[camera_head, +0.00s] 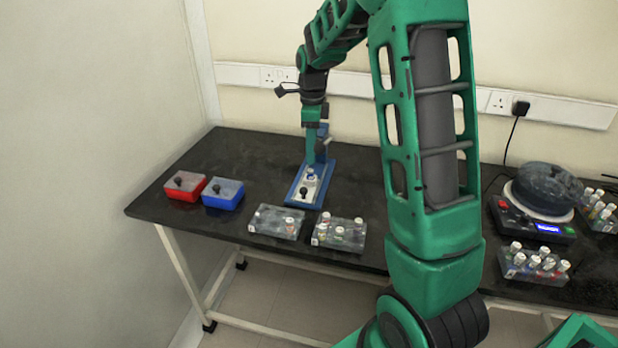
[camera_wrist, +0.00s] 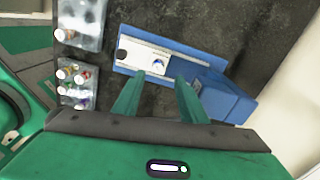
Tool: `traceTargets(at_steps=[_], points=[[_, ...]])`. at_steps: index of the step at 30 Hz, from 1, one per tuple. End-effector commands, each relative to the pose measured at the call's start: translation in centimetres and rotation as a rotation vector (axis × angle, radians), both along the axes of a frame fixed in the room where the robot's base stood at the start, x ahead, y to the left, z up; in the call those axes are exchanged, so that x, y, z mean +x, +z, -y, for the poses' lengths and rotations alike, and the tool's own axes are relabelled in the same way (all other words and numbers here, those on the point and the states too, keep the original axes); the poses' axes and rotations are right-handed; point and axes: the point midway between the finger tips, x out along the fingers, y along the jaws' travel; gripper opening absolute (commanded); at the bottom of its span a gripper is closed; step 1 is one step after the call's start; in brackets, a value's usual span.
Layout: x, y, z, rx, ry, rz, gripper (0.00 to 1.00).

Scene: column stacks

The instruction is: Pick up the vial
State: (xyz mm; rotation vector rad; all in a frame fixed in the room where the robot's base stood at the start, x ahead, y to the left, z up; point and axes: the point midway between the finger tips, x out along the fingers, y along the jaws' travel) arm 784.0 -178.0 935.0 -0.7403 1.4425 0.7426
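A small vial (camera_wrist: 158,65) with a pale blue-and-white top stands in the white block of a blue stand (camera_wrist: 205,58). In the head view, the vial (camera_head: 310,173) shows near the middle of the blue stand (camera_head: 299,196). My gripper (camera_wrist: 160,79) is open, its two green fingers apart with nothing held between them. In the wrist view, the vial lies just beyond the fingertips, roughly in line with the gap. In the head view, my gripper (camera_head: 312,148) points down over the stand, its fingertips hard to make out. Other vials sit in racks.
Two clear racks (camera_head: 276,222) (camera_head: 338,234) with capped vials stand at the front edge. A red box (camera_head: 184,188) and a blue box (camera_head: 223,194) are at left. A round device (camera_head: 541,194) and more vial racks are at right. The stand's blue upright (camera_wrist: 228,100) is close to my right finger.

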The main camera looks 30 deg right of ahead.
Motion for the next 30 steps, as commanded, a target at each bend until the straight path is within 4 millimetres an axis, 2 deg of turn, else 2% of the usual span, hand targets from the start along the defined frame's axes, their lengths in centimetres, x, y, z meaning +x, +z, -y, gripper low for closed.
traceTargets(at_steps=[7, 15, 25, 26, 30], points=[[-0.1, -1.7, -0.2, 0.0, 0.002, -0.002, 0.38], [-0.2, -5.3, -0.5, -0.001, 0.002, -0.001, 0.38], [-0.1, -5.9, -0.5, 0.0, 0.003, 0.001, 0.38], [-0.1, -5.9, -0.5, 0.0, 0.003, 0.001, 0.34], [-0.1, -5.9, -0.5, 0.0, 0.003, 0.001, 0.0]])
